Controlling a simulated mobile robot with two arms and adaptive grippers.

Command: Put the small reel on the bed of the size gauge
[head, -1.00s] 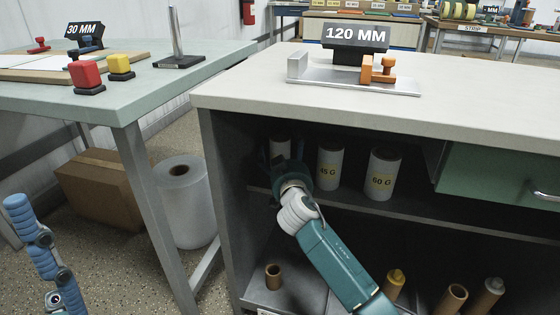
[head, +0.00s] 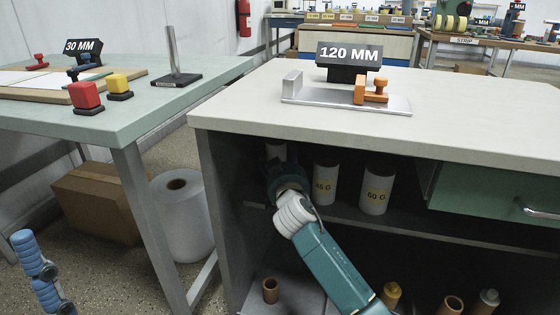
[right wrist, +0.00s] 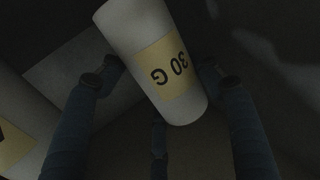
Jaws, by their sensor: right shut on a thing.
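The size gauge stands on the cabinet top in the head view, with a bare metal bed (head: 330,96), an orange jaw (head: 372,92) and a 120 MM sign (head: 348,57). The small reel, a white roll labelled 30 G (right wrist: 155,60), is between the blue fingers of my right gripper (right wrist: 160,75) in the right wrist view. That gripper (head: 280,170) is shut on it inside the cabinet, over the upper shelf. In the head view only part of the reel (head: 275,150) shows behind the gripper. A blue jointed part of my left gripper (head: 38,265) shows at lower left, its jaw state unclear.
White rolls marked 45 G (head: 325,183) and 60 G (head: 376,190) stand on the upper shelf, right of my right gripper. The cabinet top (head: 235,110) overhangs the shelf. A green drawer (head: 490,195) is at right. The cabinet top around the gauge is clear.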

